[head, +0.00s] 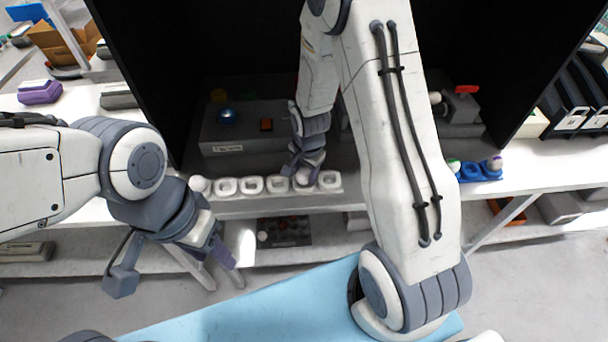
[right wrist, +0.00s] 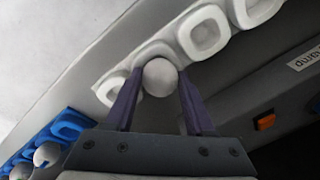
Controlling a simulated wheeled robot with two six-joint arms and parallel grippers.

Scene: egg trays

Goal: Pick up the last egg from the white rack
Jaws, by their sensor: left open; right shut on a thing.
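The white rack (head: 250,185) is a row of several square cups along the front edge of the bench. My right gripper (head: 304,170) reaches down over its right part and is shut on a white egg (head: 303,178). In the right wrist view the egg (right wrist: 160,77) sits between the two dark fingers, in front of the white rack (right wrist: 112,88). I cannot tell whether it still touches its cup. Another white egg (head: 198,184) is at the rack's left end. My left gripper (head: 222,252) is open and empty, low in front of the bench.
A blue tray (head: 478,172) with eggs stands on the bench to the right; it also shows in the right wrist view (right wrist: 70,122). A grey box (head: 240,135) with a blue and an orange button stands behind the rack. Dark walls flank the bench.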

